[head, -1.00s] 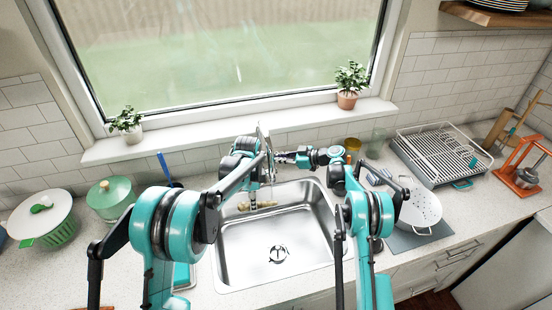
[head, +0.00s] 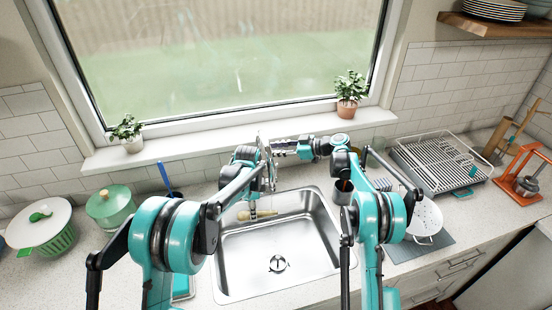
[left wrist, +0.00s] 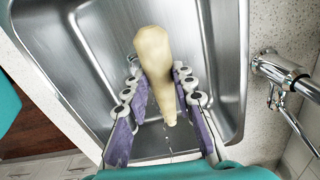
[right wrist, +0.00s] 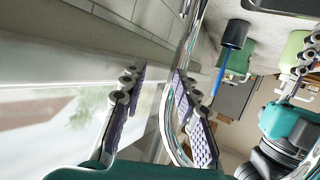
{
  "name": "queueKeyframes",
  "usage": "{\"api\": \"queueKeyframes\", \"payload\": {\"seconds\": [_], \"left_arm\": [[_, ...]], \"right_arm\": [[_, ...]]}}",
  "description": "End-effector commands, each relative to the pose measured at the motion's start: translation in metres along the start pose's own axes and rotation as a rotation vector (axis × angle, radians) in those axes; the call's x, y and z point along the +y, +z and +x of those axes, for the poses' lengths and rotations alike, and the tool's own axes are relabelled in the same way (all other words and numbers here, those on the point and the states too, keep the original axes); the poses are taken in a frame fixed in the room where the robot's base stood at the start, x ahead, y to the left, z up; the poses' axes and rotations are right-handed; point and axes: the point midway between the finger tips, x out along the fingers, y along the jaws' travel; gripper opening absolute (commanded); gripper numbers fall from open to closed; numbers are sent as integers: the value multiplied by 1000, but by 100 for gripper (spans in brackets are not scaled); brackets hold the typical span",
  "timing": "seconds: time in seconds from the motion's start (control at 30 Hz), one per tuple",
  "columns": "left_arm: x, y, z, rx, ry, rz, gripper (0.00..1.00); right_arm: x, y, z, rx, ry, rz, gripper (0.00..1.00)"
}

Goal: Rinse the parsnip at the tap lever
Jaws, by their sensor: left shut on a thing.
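The parsnip (left wrist: 153,58), pale and tapered, is between the fingers of my left gripper (left wrist: 156,70), which is shut on it over the sink. In the head view the parsnip (head: 258,214) shows low over the sink's back left part. The chrome tap (left wrist: 278,72) with its thin lever (left wrist: 298,127) stands at the sink's edge, right in the left wrist view. My right gripper (right wrist: 157,78) is open, its fingers apart near the tap's curved chrome pipe (right wrist: 170,115). I cannot tell whether it touches the tap. Faint streaks by the parsnip's tip may be water.
The steel sink (head: 232,273) is otherwise empty. A dish rack (head: 437,160) and a white colander (head: 424,219) stand to the right. The window ledge (head: 240,136) runs close behind the tap.

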Motion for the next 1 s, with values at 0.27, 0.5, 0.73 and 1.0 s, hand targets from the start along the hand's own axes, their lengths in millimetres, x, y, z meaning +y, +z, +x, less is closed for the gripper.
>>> {"api": "queueKeyframes", "payload": {"seconds": [0.27,0.5,0.73,1.0], "left_arm": [[0,0,0,0,0,0,0],[0,0,0,0,0,0,0],[0,0,0,0,0,0,0],[0,0,0,0,0,0,0]], "right_arm": [[0,-7,-2,0,0,0,30],[0,-6,-2,0,0,0,28],[-8,0,-21,-117,-10,-133,0],[-38,25,-89,-448,-114,-499,0]]}}
